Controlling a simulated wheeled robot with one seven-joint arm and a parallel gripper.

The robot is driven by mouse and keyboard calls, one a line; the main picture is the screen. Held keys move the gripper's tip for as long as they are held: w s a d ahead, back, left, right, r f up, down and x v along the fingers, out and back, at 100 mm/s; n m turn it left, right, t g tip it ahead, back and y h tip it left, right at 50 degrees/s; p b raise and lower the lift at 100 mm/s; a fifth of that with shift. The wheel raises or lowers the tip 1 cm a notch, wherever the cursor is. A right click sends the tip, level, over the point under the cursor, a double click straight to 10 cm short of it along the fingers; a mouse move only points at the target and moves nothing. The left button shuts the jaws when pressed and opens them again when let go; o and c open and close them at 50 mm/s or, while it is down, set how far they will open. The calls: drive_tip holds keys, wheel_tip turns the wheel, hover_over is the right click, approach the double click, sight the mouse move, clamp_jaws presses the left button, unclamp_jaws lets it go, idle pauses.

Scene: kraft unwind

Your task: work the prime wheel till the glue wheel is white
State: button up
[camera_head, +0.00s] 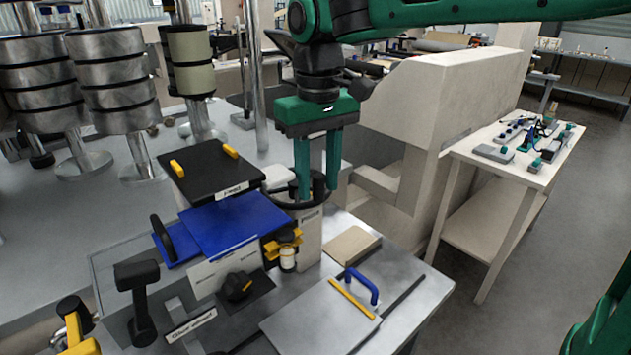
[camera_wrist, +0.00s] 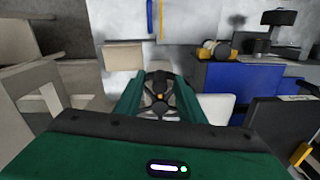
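A black spoked handwheel (camera_head: 318,196) lies flat on top of a pale post with a small label; I take it for the prime wheel. My gripper (camera_head: 318,192) points down over it, fingers apart.
A blue plate (camera_head: 235,224) and a black lid (camera_head: 207,175) with yellow grips lie left of the post. A grey plate (camera_head: 322,318) with a blue handle is in front. A beige cabinet (camera_head: 440,110) stands close on the right. A side table (camera_head: 505,165) holds small tools.

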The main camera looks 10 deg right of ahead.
drive_tip(key=shift+f, duration=0.45)
clamp_jaws()
drive_tip(key=shift+a, duration=0.1)
